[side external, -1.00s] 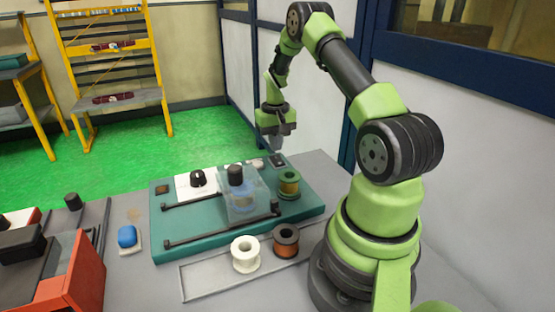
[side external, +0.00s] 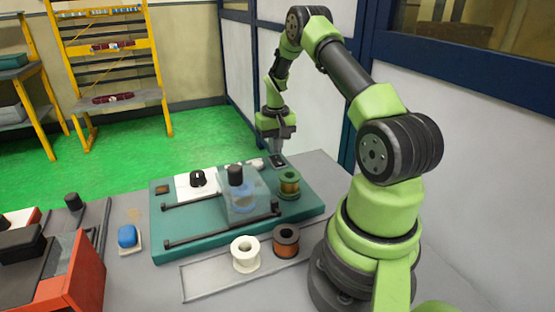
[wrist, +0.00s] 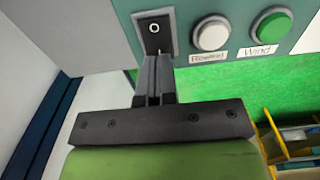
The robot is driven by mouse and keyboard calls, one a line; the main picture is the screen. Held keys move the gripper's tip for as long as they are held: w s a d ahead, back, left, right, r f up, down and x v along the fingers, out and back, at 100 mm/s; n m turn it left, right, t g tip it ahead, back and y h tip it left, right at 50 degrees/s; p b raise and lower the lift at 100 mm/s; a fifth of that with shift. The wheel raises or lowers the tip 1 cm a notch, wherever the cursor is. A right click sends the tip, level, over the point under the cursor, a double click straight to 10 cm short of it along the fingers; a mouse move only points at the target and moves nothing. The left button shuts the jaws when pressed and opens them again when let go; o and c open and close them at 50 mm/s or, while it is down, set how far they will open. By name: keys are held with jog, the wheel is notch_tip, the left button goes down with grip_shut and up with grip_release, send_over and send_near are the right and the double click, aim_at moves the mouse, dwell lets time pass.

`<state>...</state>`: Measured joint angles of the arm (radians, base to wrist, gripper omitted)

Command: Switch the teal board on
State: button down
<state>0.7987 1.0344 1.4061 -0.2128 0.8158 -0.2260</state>
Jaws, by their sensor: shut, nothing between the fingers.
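The teal board (side external: 180,232) lies on the bench in the side view, and part of it shows in the wrist view (wrist: 122,8). A black rocker switch (wrist: 154,30) in a pale frame sits at the board's far right corner; it also shows in the side view (side external: 278,161). A white circle mark shows on its upper part. My gripper (wrist: 157,60) is shut and empty, pointing down. Its fingertips are at the lower end of the switch and overlap it in the wrist view. I cannot tell whether they touch it. In the side view my gripper (side external: 275,150) is right over that corner.
Beside the switch are a white button (wrist: 210,34) labelled Rewind and a green button (wrist: 272,26) labelled Wind. The board also bears a clear cover (side external: 245,208), a green-flanged copper spool (side external: 289,184) and a dial (side external: 197,178). White and copper spools stand in front.

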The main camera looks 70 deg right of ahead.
jog(key=shift+f, duration=0.85)
dwell(0.3)
jog(key=shift+r, duration=3.55)
